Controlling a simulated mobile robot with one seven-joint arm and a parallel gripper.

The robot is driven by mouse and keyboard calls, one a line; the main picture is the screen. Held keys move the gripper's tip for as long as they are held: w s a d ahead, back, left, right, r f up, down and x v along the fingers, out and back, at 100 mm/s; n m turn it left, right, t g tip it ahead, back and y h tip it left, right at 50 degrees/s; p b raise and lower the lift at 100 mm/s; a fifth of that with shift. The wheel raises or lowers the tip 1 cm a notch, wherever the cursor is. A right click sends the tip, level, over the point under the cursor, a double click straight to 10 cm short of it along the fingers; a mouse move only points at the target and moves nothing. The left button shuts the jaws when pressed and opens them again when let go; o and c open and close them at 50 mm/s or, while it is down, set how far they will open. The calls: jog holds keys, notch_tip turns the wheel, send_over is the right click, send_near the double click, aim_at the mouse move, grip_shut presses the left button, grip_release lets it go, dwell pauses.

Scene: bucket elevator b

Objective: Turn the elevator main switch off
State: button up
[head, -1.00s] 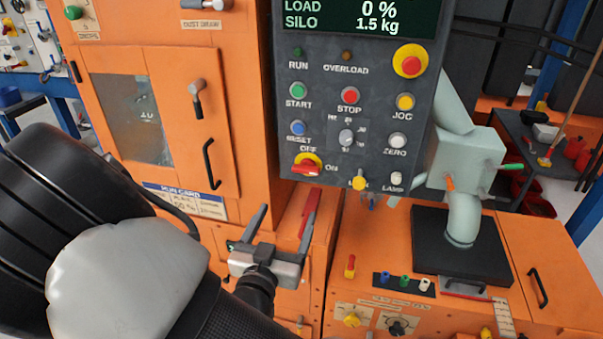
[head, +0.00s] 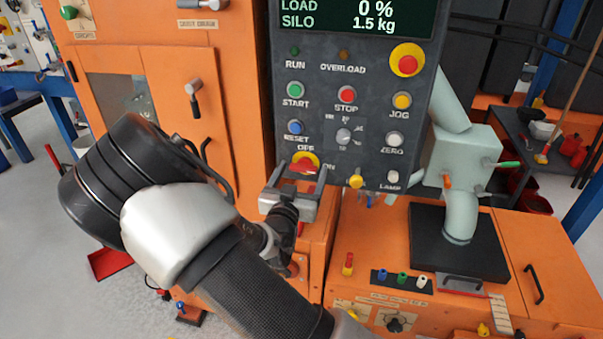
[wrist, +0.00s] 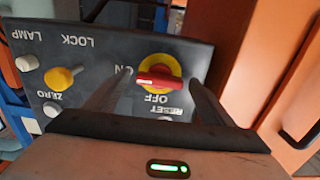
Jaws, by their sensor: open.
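The main switch is a red handle on a yellow disc (head: 305,163) at the lower left of the grey control panel (head: 372,120). The switch shows whole in the wrist view (wrist: 158,80), where the picture is upside down. Its handle lies level there, in line with the partly hidden ON label; OFF is on another side of the disc. My gripper (head: 298,180) is open just in front of the switch in the head view and covers its lower part. In the wrist view its fingers (wrist: 160,84) stand either side of the handle, apart from it.
A yellow lock knob (head: 355,181) and a lamp button (head: 393,177) lie right of the switch. The reset button (head: 295,127) is above it, and a red emergency stop (head: 407,65) is at upper right. An orange cabinet door (head: 185,110) stands to the left.

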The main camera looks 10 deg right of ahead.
jog(key=c, duration=1.1)
jog(key=shift+n, duration=0.3)
jog(key=n, duration=0.4)
jog(key=shift+p, duration=0.4)
jog(key=n+p, duration=0.1)
jog(key=n, duration=0.3)
jog(key=shift+n, duration=0.4)
jog(key=n+p, duration=0.1)
jog(key=n, duration=0.3)
jog(key=shift+n+p, duration=0.4)
jog(key=shift+n, duration=1.8)
